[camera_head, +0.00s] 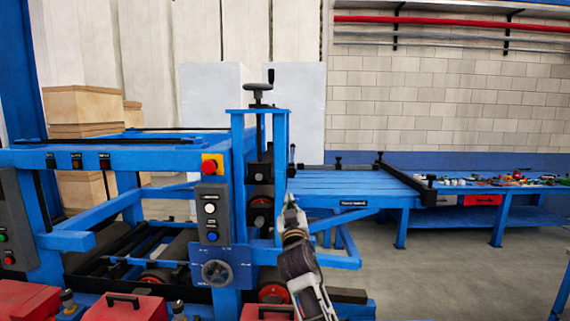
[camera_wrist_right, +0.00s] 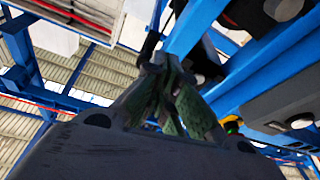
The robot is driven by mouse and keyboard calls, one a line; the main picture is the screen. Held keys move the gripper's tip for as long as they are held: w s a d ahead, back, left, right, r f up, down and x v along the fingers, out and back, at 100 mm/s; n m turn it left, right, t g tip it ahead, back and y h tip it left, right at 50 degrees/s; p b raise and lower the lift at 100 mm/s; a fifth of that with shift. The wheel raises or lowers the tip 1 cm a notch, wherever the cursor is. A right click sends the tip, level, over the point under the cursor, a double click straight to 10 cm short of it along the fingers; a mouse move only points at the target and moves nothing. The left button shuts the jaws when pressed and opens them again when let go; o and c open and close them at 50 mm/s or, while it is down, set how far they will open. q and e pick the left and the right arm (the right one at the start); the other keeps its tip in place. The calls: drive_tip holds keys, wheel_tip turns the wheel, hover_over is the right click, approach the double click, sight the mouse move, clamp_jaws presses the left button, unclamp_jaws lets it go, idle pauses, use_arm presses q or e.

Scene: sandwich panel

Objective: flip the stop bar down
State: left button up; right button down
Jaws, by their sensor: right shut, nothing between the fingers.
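My right gripper (camera_head: 290,202) reaches up from the bottom centre, in front of the blue press frame. In the right wrist view, the fingers of my right gripper (camera_wrist_right: 165,65) are together with nothing held between them. A thin black post (camera_wrist_right: 152,42) rises at the fingertips; I cannot tell whether they touch it. In the head view, a small black upright part (camera_head: 292,155) stands just above the gripper, beside the blue upright. A long black bar (camera_head: 405,178) crosses the right end of the blue slatted table. I cannot tell for sure which part is the stop bar. My left gripper is out of view.
The blue slatted table (camera_head: 345,185) extends right of the press. A control box (camera_head: 210,213) with buttons and a red emergency button (camera_head: 209,167) are left of the gripper. A handwheel (camera_head: 259,88) tops the frame. Floor at right is clear.

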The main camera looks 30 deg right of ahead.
drive_tip(key=t+h, duration=0.1)
approach(291, 171)
wheel_tip(291, 171, up, 2)
drive_tip(key=s+a, duration=0.1)
drive_tip(key=shift+s+a+r+m+t, duration=0.15)
drive_tip(key=shift+s+r+m+t, duration=0.15)
drive_tip(key=shift+r, duration=0.15)
drive_tip(key=shift+w, duration=0.15)
drive_tip(key=p+x, duration=0.4)
drive_tip(key=x, duration=0.6)
drive_tip(key=shift+f, duration=0.15)
idle(0.4)
wheel_tip(291, 171, down, 8)
drive_tip(key=b, duration=0.8)
idle(0.5)
